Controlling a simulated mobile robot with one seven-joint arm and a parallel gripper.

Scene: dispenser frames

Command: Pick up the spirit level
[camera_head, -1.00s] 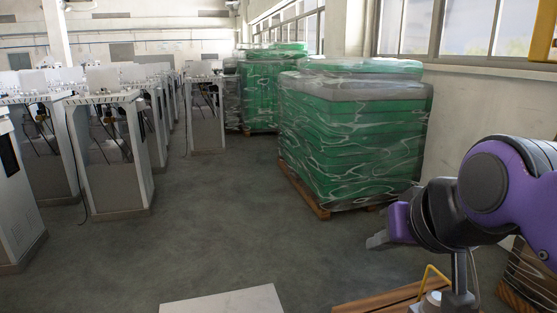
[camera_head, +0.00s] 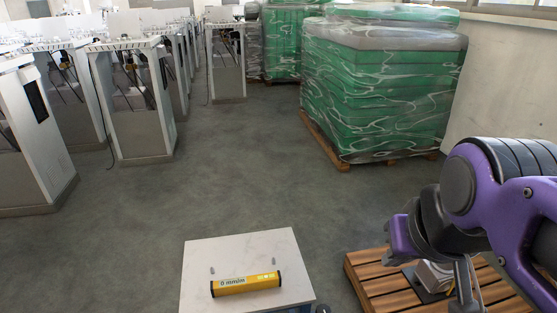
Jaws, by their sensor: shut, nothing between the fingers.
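The spirit level (camera_head: 246,285) is a yellow bar with dark ends and "0 mm/m" printed on its side. It lies across the top of a small white table (camera_head: 215,250) at the bottom centre of the head view. My gripper (camera_head: 394,258) is at the right, at the end of my purple and black arm, seen from the side. It is shut and empty, to the right of the table and apart from the level.
Two small grey pegs stand on the table behind the level. A slatted wooden pallet (camera_head: 366,272) lies to the right, below my arm. Wrapped green stacks (camera_head: 385,95) stand behind. White cabinets (camera_head: 130,105) line the left. The floor between is clear.

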